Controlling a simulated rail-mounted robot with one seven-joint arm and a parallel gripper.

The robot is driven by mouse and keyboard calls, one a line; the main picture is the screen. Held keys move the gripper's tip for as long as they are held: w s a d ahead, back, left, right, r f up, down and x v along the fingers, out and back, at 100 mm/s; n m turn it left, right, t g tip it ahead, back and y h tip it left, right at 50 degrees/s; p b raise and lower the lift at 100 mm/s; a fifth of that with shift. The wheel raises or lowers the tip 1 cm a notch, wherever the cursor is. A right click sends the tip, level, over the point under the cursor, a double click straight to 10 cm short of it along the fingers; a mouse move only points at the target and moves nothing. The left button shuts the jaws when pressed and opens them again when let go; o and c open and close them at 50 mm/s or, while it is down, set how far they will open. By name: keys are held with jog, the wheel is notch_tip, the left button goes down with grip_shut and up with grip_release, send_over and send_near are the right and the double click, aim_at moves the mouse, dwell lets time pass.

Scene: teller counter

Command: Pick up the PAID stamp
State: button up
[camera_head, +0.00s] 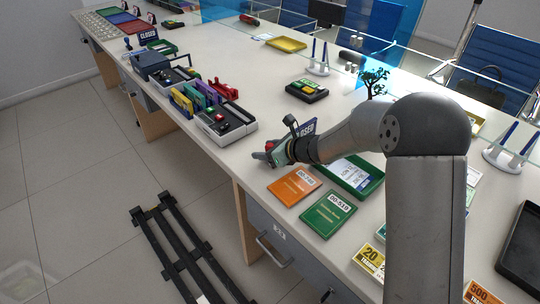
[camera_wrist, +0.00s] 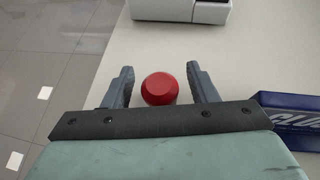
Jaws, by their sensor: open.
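A round red knob (camera_wrist: 160,88), likely the stamp's handle top, shows in the wrist view between the two fingers of my gripper (camera_wrist: 159,70). A gap shows on each side of it, so the fingers are open around or above it. I cannot tell its exact depth between them, and no PAID lettering is visible. In the head view the red knob (camera_head: 270,146) is small beside my gripper (camera_head: 266,155), near the counter's front edge. The lower part of the stamp is hidden.
A blue CLOSED sign (camera_wrist: 290,118) stands close to the right of my gripper. A grey-white machine (camera_head: 225,122) is beyond it. Orange (camera_head: 293,186) and green (camera_head: 328,213) booklets and a green tray (camera_head: 371,183) lie nearby. The counter's front edge is close by.

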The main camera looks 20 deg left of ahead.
jog(key=shift+w+a+f, duration=0.1)
jog(key=shift+a+f, duration=0.05)
jog(key=c, duration=1)
jog(key=shift+c, duration=0.2)
